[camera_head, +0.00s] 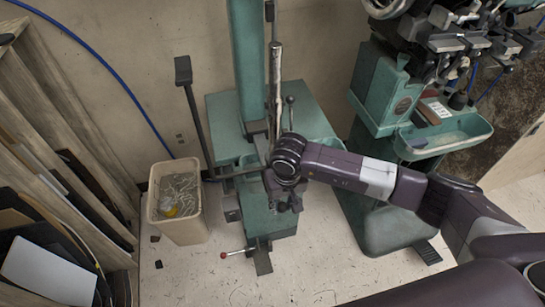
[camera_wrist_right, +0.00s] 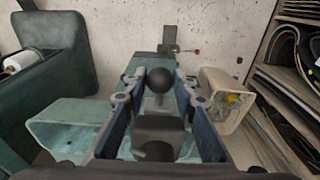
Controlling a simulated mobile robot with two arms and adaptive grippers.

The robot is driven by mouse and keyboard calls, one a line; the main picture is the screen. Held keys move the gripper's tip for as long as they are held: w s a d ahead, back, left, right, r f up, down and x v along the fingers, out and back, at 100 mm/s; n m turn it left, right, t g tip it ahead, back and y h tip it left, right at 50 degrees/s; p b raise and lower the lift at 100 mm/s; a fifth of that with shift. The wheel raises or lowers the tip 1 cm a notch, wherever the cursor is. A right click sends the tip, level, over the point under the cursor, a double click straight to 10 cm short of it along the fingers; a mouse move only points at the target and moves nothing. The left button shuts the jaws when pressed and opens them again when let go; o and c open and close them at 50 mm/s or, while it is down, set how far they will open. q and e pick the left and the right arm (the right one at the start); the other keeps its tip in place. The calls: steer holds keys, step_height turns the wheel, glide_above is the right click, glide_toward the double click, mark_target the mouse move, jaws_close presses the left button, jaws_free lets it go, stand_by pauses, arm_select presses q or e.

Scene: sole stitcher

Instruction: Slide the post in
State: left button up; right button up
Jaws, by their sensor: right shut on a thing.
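My right gripper (camera_head: 280,198) is at the middle of the green machine (camera_head: 228,115), and the wrist hides much of what it holds. In the right wrist view its two blue-lined fingers (camera_wrist_right: 160,118) stand on either side of a dark part with a round black knob (camera_wrist_right: 160,80), which I take to be the post. They are shut on it. In the head view a bright steel rod (camera_head: 275,80) stands upright just behind the gripper. Where the held part meets the machine is hidden. My left gripper is not in view.
A tan waste bin (camera_head: 178,228) stands left of the machine. A dark bar with a pad (camera_head: 183,70) leans beside it. A second green machine (camera_head: 380,95) with a tray (camera_head: 445,135) stands to the right. Wooden shelves (camera_head: 70,130) line the left side. A red-knobbed lever (camera_head: 225,254) sticks out low.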

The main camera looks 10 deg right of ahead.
jaws_close()
steer(key=shift+w+f+b, duration=0.1)
steer(key=shift+w+b, duration=0.15)
steer(key=shift+b, duration=0.05)
steer(key=shift+w+b, duration=1.1)
steer(key=shift+w, duration=0.35)
steer(key=shift+w+a+b, duration=0.2)
steer(key=shift+w+b, duration=4.7)
steer(key=shift+w, duration=0.45)
steer(key=shift+w+b, duration=0.8)
steer(key=shift+b, duration=0.15)
steer(key=shift+w+b, duration=0.45)
steer(key=shift+w, duration=0.05)
steer(key=shift+w+a, duration=0.1)
steer(key=shift+w, duration=0.15)
